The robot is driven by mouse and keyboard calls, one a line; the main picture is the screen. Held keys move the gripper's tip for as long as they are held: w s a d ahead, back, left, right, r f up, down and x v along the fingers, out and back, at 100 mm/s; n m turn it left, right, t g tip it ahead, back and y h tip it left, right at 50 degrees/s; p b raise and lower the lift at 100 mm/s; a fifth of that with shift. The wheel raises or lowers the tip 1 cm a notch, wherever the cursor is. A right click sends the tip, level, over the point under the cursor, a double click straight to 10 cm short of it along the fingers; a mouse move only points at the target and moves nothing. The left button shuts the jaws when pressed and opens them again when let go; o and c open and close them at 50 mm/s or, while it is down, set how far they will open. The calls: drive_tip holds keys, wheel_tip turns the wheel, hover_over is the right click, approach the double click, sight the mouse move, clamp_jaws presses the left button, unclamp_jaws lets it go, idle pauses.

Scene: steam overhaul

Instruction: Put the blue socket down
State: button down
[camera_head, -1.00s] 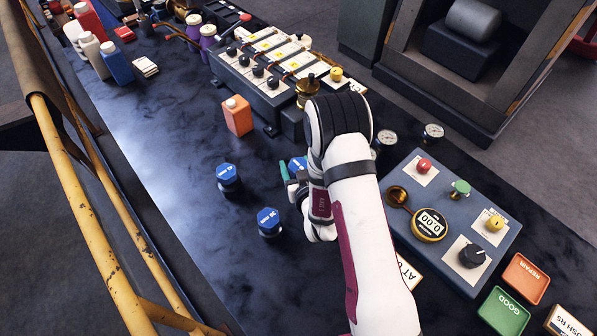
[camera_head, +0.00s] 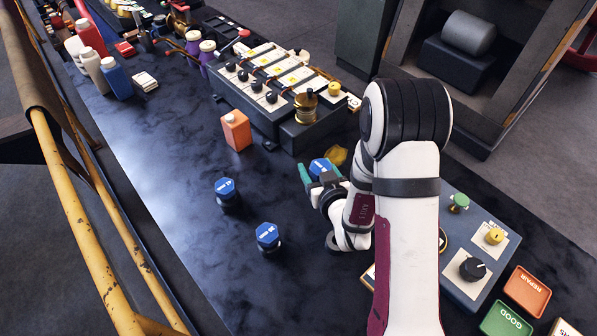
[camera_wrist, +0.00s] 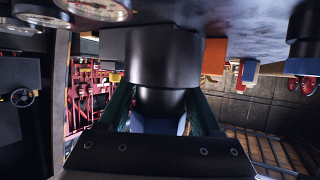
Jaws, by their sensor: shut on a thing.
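The held blue-capped socket (camera_head: 320,167) shows between the teal fingers of my gripper (camera_head: 319,173) in the head view, right of the table's middle. In the wrist view my gripper (camera_wrist: 162,112) is shut on it, a finger on each side. The socket's blue part (camera_wrist: 155,126) lies between the fingers, and a wide dark cylinder extends beyond them. I cannot tell whether its end touches the table. Two similar blue-capped sockets stand upright to the left, one farther (camera_head: 226,190) and one nearer (camera_head: 268,237).
An orange bottle (camera_head: 236,130) stands behind the sockets. A grey control box with knobs (camera_head: 262,85) and a brass coil (camera_head: 306,105) stand behind my gripper. A dark panel (camera_head: 470,290) and trays marked REPAIR (camera_head: 527,291) and GOOD (camera_head: 505,321) lie right. The table's left middle is clear.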

drive_tip(key=s+d+r, duration=0.2)
drive_tip(key=d+r, duration=0.2)
drive_tip(key=d, duration=0.2)
drive_tip(key=w+a+r+m+h, duration=0.15)
drive_tip(key=w+a, duration=0.25)
drive_tip(key=w, duration=0.7)
drive_tip(key=w+a+m+h, duration=0.2)
drive_tip(key=w+a+h, duration=0.1)
drive_tip(key=a, duration=0.6)
drive_tip(key=shift+m+t+h, duration=0.25)
drive_tip(key=shift+m+t, duration=0.1)
drive_tip(key=shift+t, duration=0.05)
drive_tip(key=s+a+f, duration=0.1)
drive_tip(key=a+f, duration=0.1)
drive_tip(key=a, duration=0.6)
drive_tip(key=s+a+f, duration=0.1)
drive_tip(key=a+f, duration=0.2)
drive_tip(key=a, duration=0.4)
drive_tip(key=s+a+f, duration=0.1)
drive_tip(key=a+f, duration=0.2)
drive_tip(key=a, duration=0.5)
drive_tip(key=shift+s+a, duration=0.2)
drive_tip(key=shift+a, duration=0.15)
drive_tip(key=f, duration=0.4)
drive_tip(key=shift+a, duration=0.25)
drive_tip(key=shift+f, duration=0.1)
drive_tip(key=shift+f, duration=0.1)
